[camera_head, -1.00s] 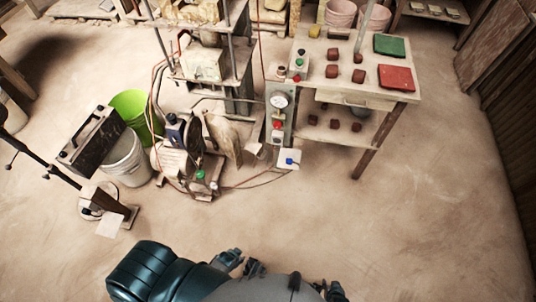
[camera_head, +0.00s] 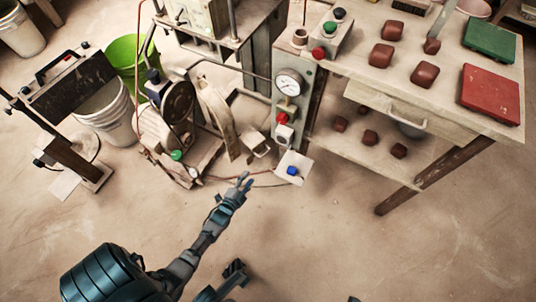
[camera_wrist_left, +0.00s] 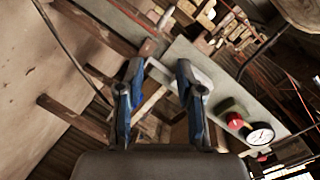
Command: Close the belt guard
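The belt guard, a curved beige panel (camera_head: 214,112), stands swung out to the right of the motor's dark round pulley (camera_head: 177,101) in the head view. The pulley face is exposed. My left gripper (camera_head: 243,184) is in front of and below the guard, apart from it. Its two fingers are spread and empty. In the left wrist view the left gripper (camera_wrist_left: 157,82) is open with nothing between its fingers. At the bottom of the head view a dark jointed part of mine shows, but I cannot make out the right gripper's fingers.
A control post with a gauge (camera_head: 288,82) and a red button (camera_head: 282,118) stands right of the guard. A white plate with a blue button (camera_head: 292,171) is low beside it. A workbench (camera_head: 447,91) is at right, buckets (camera_head: 108,117) at left. The front floor is clear.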

